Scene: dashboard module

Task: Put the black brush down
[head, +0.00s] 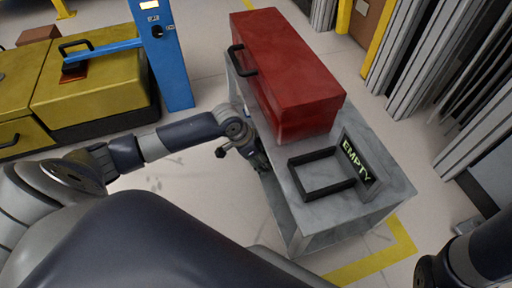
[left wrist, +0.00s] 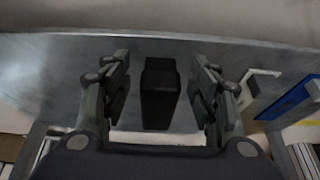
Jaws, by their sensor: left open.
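In the left wrist view a black block-shaped object (left wrist: 160,95), which appears to be the black brush, sits between the fingers of my left gripper (left wrist: 163,85). The fingers are open, with a visible gap on both sides of it. A grey surface lies behind it. In the head view my left gripper (head: 258,158) points down at the left edge of the grey table (head: 330,222), beside the red toolbox. The brush cannot be made out there. My right gripper is out of view.
The red toolbox (head: 290,80) fills the table's far part. A black square frame (head: 290,175) and an "EMPTY" sign (head: 358,163) stand on the near part. A blue post (head: 165,60) and yellow cases (head: 90,90) stand left. Floor between is clear.

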